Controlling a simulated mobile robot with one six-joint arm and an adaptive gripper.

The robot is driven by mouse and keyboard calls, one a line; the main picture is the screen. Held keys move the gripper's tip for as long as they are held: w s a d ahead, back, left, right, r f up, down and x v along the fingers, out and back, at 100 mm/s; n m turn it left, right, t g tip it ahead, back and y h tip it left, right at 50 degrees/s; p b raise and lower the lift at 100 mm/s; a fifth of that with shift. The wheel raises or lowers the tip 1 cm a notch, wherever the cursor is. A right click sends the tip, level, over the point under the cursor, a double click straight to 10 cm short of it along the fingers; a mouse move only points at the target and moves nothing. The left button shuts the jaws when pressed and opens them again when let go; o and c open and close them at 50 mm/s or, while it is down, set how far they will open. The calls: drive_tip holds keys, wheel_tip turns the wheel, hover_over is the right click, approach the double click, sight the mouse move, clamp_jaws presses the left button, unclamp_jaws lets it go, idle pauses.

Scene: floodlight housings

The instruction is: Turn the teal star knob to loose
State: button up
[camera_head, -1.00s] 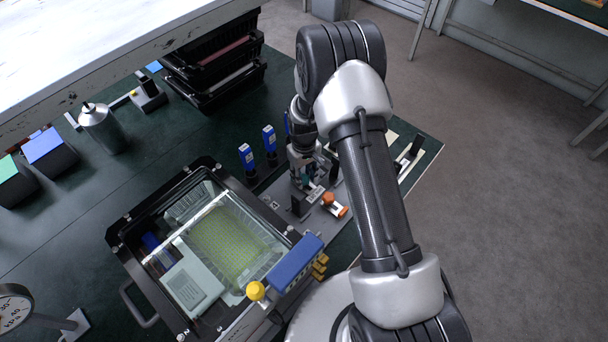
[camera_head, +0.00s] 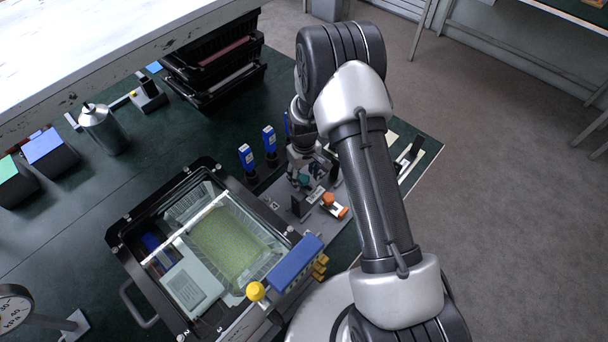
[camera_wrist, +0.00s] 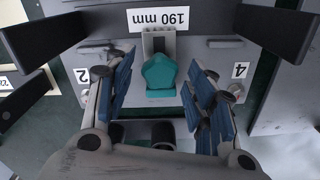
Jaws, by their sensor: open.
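The teal star knob (camera_wrist: 161,73) shows in the wrist view near the upper middle, below a label reading "190 mm" that appears upside down. In the head view a small teal patch (camera_head: 304,181) shows by the gripper, mostly hidden. My gripper (camera_wrist: 164,90) is open, with one blue-padded finger on each side of the knob. There is a visible gap between each finger and the knob. In the head view my gripper (camera_head: 308,172) is low over the grey fixture plate, partly hidden by my arm.
Dark upright posts (camera_wrist: 268,32) flank the plate in the wrist view, with number labels "2" (camera_wrist: 82,75) and "4" (camera_wrist: 240,70).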

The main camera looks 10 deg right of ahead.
wheel_tip(320, 180, up, 12)
idle(0.5)
drive_tip(key=shift+r, duration=0.1)
wheel_tip(320, 180, up, 10)
drive_tip(key=t, duration=0.1)
hover_over(304, 178)
drive_tip(key=s, duration=0.3)
drive_tip(key=s+r+m+t, duration=0.1)
drive_tip(key=s+r+m, duration=0.1)
drive_tip(key=s+r, duration=0.7)
drive_tip(key=s+r+t, duration=0.1)
drive_tip(key=s+r, duration=0.2)
drive_tip(key=s, duration=0.5)
drive_tip(key=s+r+m+t, duration=0.1)
drive_tip(key=s+r, duration=0.3)
drive_tip(key=s, duration=0.4)
drive_tip(key=shift+s+m+t, duration=0.15)
drive_tip(key=shift+m+t, duration=0.15)
